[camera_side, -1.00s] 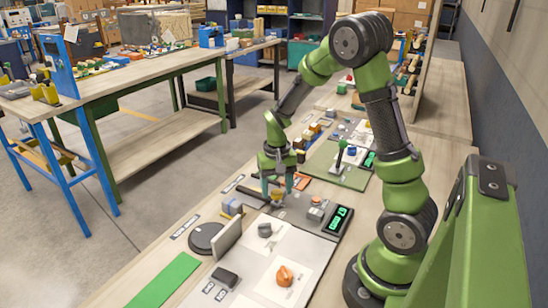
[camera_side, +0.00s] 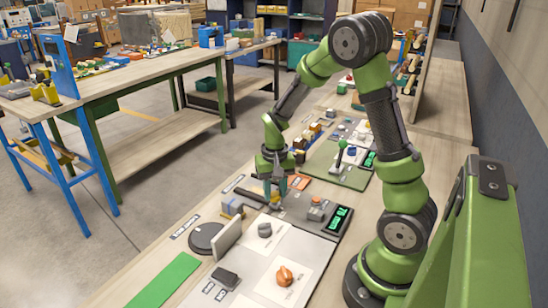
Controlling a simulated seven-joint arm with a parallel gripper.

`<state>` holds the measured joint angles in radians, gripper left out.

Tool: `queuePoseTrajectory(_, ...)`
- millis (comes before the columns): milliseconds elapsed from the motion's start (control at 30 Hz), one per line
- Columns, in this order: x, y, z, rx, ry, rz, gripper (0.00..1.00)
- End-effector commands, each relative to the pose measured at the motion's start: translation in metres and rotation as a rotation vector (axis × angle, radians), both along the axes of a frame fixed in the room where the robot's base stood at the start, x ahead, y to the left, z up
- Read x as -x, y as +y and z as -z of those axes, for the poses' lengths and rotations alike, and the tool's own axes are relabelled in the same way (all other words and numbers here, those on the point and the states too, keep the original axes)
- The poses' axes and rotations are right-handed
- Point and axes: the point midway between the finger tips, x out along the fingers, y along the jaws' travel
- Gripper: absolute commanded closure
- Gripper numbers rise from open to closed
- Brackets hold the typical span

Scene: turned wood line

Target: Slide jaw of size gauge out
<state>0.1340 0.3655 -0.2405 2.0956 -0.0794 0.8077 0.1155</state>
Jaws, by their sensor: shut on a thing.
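The size gauge (camera_side: 246,210) lies on the bench below my gripper, as a low grey body with a bluish block at its left end. Its jaw (camera_side: 277,205) is a small piece near the gauge's right end. My gripper (camera_side: 275,192) points down and is shut on the jaw, with one finger on each side. The fingers hide much of the jaw, and its exact position along the gauge is too small to tell. A black bar lies just behind the gauge, close to the fingers.
A green-lit display (camera_side: 338,218) and a block with a red top (camera_side: 316,210) stand to the right. A dark round dial (camera_side: 205,238) with an upright plate (camera_side: 227,237) is in front.

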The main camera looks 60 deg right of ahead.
Motion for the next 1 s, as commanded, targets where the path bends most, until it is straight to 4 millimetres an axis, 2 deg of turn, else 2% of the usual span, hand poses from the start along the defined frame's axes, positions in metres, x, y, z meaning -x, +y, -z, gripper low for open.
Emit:
queuePoseTrajectory(33,-0.001,0.011,-0.001,-0.002,-0.001,-0.006,1.0)
queuePoseTrajectory(133,0.0,0.022,-0.001,-0.002,-0.001,-0.005,1.0)
queuePoseTrajectory(433,0.0,0.027,-0.001,-0.007,0.001,-0.002,1.0)
queuePoseTrajectory(467,0.0,0.027,-0.001,-0.008,0.001,-0.002,0.62)
queuePoseTrajectory(600,0.0,0.027,0.0,-0.006,0.001,-0.002,0.41)
queuePoseTrajectory(867,0.0,0.025,0.0,-0.003,0.0,-0.001,0.4)
queuePoseTrajectory(1000,-0.001,0.024,-0.008,-0.001,-0.004,-0.003,0.4)
